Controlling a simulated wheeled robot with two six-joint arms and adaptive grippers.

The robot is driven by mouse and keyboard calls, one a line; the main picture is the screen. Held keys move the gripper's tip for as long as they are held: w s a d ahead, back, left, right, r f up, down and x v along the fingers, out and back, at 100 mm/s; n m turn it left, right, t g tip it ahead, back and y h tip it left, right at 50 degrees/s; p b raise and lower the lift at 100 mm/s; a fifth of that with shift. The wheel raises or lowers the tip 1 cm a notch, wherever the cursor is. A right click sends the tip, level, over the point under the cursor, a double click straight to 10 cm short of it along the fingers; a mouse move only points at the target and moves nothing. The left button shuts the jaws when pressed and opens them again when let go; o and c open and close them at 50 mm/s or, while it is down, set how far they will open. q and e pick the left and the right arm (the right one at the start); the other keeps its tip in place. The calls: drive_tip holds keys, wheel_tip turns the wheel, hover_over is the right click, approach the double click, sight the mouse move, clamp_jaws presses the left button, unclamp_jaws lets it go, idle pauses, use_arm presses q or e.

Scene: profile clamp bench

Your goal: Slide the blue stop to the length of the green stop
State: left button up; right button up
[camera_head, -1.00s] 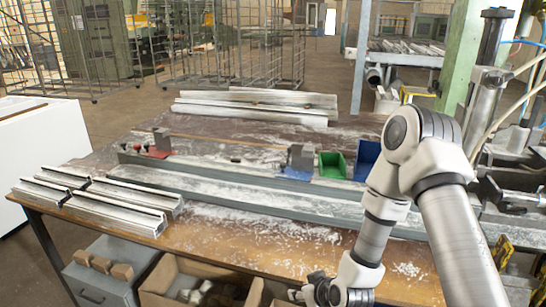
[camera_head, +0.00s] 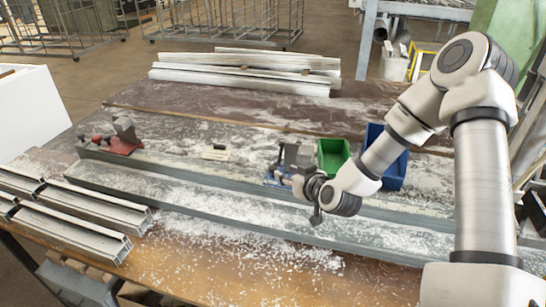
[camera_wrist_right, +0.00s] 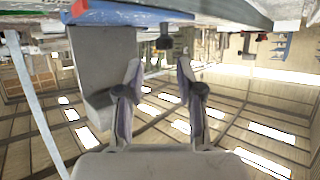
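The blue stop (camera_head: 286,166) is a grey block on a blue base, at the bench rail in the head view. In the right wrist view, its blue base (camera_wrist_right: 140,16) is at the top and its grey block (camera_wrist_right: 98,75) at the left. My right gripper (camera_head: 303,184) is close beside the stop's front right. Its fingers (camera_wrist_right: 160,66) are spread with a gap between them. A dark knob (camera_wrist_right: 165,43) appears just past the fingertips, in line with the gap. I cannot make out a green stop. My left gripper is out of view.
A red-based stop (camera_head: 122,136) stands at the rail's left end. A green bin (camera_head: 333,157) and blue bin (camera_head: 394,168) stand right of the blue stop. Metal profiles (camera_head: 83,217) lie at front left, others (camera_head: 245,72) at the back.

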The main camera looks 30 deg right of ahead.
sight(274, 169)
drive_tip(key=x, duration=0.6)
drive_tip(key=shift+w+a, duration=0.15)
drive_tip(key=shift+a, duration=0.15)
drive_tip(key=shift+w+d+f, duration=0.1)
drive_tip(key=shift+w+f, duration=0.1)
drive_tip(key=shift+w, duration=0.1)
drive_tip(key=shift+s+r, duration=0.2)
drive_tip(key=shift+r, duration=0.1)
drive_tip(key=shift+c, duration=1.4)
drive_tip(key=shift+a, duration=0.2)
clamp_jaws()
